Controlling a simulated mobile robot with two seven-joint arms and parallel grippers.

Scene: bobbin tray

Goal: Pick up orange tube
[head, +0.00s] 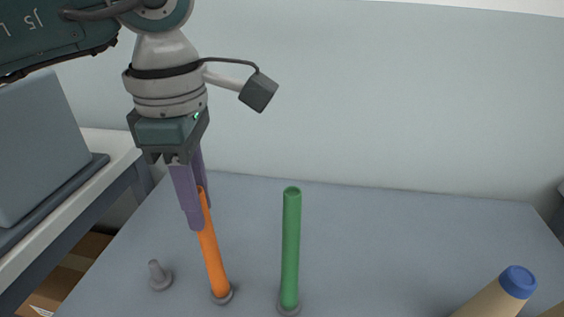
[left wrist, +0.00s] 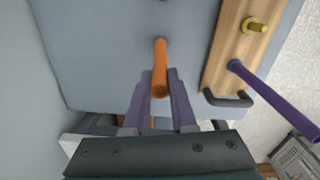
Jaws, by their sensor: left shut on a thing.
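The orange tube (head: 212,258) is slightly tilted, its lower end at a round grey base (head: 222,294) on the grey table. I cannot tell whether it still rests on that base. My left gripper (head: 198,208) comes down from above and is shut on the tube's upper part, with purple fingers on either side. In the left wrist view the orange tube (left wrist: 160,72) lies between the fingertips of my left gripper (left wrist: 159,78). My right gripper is not in view.
A green tube (head: 291,245) stands upright to the right. An empty grey peg (head: 159,276) stands to the left. A tan piece with a blue top (head: 518,281) is at front right. The wrist view shows a wooden tray (left wrist: 228,40) with a yellow peg and a purple tube (left wrist: 272,97).

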